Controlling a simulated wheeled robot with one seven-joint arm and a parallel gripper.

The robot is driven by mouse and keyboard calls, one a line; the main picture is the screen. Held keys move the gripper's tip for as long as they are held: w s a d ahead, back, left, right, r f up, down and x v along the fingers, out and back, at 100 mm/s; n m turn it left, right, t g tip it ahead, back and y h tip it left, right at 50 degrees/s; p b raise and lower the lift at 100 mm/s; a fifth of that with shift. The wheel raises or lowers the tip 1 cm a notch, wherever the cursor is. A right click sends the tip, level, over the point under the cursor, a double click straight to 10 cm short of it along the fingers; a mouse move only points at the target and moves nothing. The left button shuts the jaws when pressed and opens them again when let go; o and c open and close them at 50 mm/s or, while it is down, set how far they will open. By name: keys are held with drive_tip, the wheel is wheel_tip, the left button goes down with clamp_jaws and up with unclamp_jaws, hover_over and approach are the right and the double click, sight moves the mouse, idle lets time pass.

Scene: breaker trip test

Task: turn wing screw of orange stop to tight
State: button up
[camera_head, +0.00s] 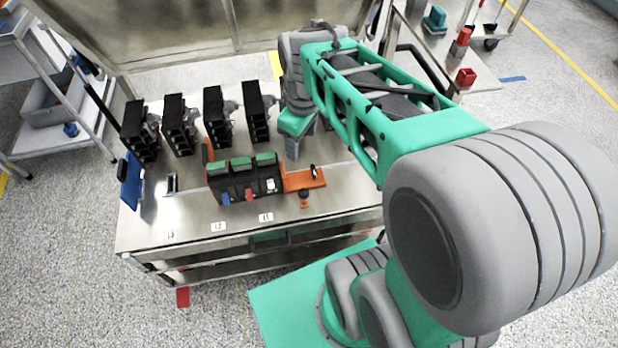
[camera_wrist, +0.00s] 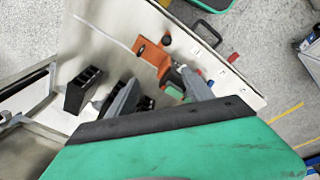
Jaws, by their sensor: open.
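The orange stop (camera_head: 298,181) is a flat orange piece at the right end of the black block with green tops (camera_head: 244,178) on the steel bench. A small dark upright piece, seemingly its wing screw (camera_head: 313,171), stands on it. An orange-and-black knob (camera_head: 304,197) sits just in front. My gripper (camera_head: 292,148) is open and empty, above the bench behind the stop, apart from the wing screw. In the wrist view the orange stop (camera_wrist: 152,57) lies beyond my grey fingers (camera_wrist: 192,82), which partly cover the block.
Several black breakers (camera_head: 213,118) stand in a row at the back of the bench. A blue piece (camera_head: 130,181) is at the left edge. White number labels (camera_head: 218,226) line the front. Bare bench lies right of the stop (camera_head: 348,192).

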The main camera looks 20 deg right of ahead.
sight(314, 169)
drive_tip(key=w+d+f+n+b, duration=0.2)
drive_tip(key=f, duration=0.3)
drive_tip(key=w+d+f+n+g+b, duration=0.1)
drive_tip(key=w+d+f+n+b, duration=0.1)
drive_tip(key=f, duration=0.3)
drive_tip(key=w+d+f+n+b, duration=0.2)
drive_tip(key=f+n+b, duration=0.1)
drive_tip(key=f+n, duration=0.1)
drive_tip(key=shift+d+f+g, duration=0.1)
drive_tip(key=shift+f+g, duration=0.3)
drive_tip(key=shift+f, duration=0.4)
drive_tip(key=shift+w+d+f, duration=0.1)
drive_tip(key=shift+f, duration=0.2)
wheel_tip(314, 169, down, 7)
drive_tip(key=shift+r+b, duration=0.15)
drive_tip(key=shift+b, duration=0.45)
drive_tip(key=shift+c, duration=0.4)
clamp_jaws()
